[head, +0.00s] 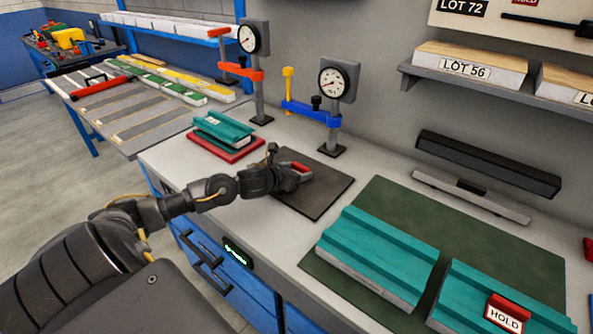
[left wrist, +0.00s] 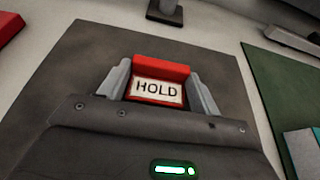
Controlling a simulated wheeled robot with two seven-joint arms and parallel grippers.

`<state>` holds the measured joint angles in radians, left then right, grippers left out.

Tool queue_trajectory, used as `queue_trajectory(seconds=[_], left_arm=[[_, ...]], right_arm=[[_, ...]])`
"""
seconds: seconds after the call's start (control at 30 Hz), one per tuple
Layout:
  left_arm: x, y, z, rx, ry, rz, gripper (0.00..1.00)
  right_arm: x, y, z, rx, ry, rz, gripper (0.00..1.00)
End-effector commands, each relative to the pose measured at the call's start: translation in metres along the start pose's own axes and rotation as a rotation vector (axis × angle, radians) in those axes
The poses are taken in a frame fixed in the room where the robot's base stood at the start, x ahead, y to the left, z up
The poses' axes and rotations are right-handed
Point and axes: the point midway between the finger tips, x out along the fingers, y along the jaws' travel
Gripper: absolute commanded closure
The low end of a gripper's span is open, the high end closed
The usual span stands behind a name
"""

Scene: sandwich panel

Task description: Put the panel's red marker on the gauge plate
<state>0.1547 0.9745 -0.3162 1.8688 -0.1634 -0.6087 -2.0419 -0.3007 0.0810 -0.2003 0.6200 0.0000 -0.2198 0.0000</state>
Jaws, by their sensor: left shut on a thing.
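My left gripper (head: 298,172) is shut on a red marker with a white HOLD label, and in the left wrist view the marker (left wrist: 160,70) sits between the two fingers. The marker is over the dark square gauge plate (head: 322,198), which also fills the ground in the left wrist view (left wrist: 90,60). I cannot tell whether the marker touches the plate. Two large teal panels lie at the right, one in the middle (head: 375,255) and one at the lower right (head: 470,290). A second red HOLD marker (head: 507,312) stands on the lower right panel. My right gripper is not in view.
A gauge on a blue-armed stand (head: 333,105) is behind the plate, and a red-armed gauge stand (head: 255,70) is farther left. A small teal piece (head: 225,128) lies on a red plate (head: 205,148). A green mat (head: 400,200) lies under the panels. A dark bar (head: 487,163) is at the back.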

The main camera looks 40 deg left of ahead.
Motion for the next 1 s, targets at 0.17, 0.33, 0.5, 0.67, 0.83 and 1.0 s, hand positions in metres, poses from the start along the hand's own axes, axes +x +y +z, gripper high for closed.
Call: queue_trajectory(seconds=[0.17,0.33,0.5,0.67,0.83,1.0], left_arm=[[0.000,0.000,0.000,0.001,-0.001,0.000,0.60],[0.002,0.000,-0.004,0.001,-0.001,0.000,0.60],[0.002,0.000,-0.004,0.000,0.000,-0.001,0.24],[0.002,0.000,-0.004,0.000,0.000,0.000,0.15],[0.001,0.000,-0.003,0.000,0.000,0.000,0.15],[-0.005,0.000,-0.001,0.003,0.002,0.000,0.15]], right_arm=[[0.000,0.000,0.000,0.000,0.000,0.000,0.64],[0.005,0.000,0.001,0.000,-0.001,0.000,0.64],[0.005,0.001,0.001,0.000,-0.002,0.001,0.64],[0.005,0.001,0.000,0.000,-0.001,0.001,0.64],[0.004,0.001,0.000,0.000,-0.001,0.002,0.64],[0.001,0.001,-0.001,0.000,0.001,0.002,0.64]])
